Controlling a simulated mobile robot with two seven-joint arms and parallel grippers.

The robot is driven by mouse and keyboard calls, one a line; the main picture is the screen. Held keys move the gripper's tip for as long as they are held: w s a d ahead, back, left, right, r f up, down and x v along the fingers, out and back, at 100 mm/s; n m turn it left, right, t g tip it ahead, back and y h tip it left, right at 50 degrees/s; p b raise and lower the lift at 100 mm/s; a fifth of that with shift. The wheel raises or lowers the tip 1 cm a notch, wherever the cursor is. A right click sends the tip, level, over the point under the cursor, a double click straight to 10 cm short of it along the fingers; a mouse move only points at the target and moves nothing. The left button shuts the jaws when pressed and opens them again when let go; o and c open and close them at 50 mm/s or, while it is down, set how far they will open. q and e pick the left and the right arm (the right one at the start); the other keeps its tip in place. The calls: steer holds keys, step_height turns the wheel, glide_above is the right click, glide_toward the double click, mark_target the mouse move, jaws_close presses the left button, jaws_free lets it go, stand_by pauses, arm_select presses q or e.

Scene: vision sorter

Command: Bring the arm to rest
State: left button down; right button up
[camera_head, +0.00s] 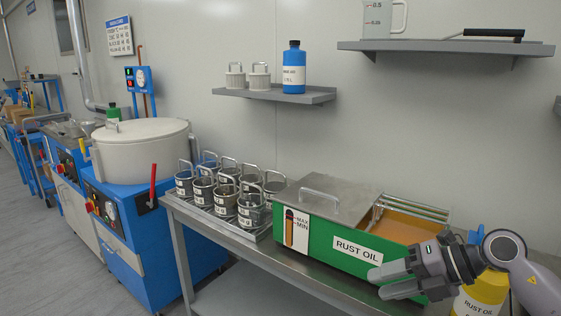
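My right arm (515,263) comes in from the right edge. My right gripper (377,284) points left in front of the green rust oil tank (325,237), near its front right corner. Its two fingers are spread apart with nothing between them. The gripper covers part of the tank's front face; I cannot tell whether it touches the tank. My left gripper and arm do not show.
A yellow rust oil container (482,294) stands partly behind my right arm. A blue machine with a white drum (142,157) stands farther left. Wall shelves (443,48) hang above.

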steer(key=s+a+m+t+y, duration=0.3)
steer(key=a+m+y, duration=0.1)
steer(key=a+y, duration=0.25)
steer(key=s+d+f+m+t+h, duration=0.2)
steer(key=s+f+m+t+h, duration=0.15)
steer(key=f+m+h, duration=0.55)
steer(key=s+d+f+m+t+h, duration=0.4)
steer(key=f+m, duration=0.3)
steer(key=m, duration=0.6)
steer(key=s+a+f+m+g+h+p, duration=0.1)
steer(key=s+f+m+g, duration=0.3)
steer(key=s+f, duration=0.6)
steer(key=shift+a, duration=0.3)
steer(key=shift+f+g+h, duration=0.1)
steer(key=shift+g+h, duration=0.15)
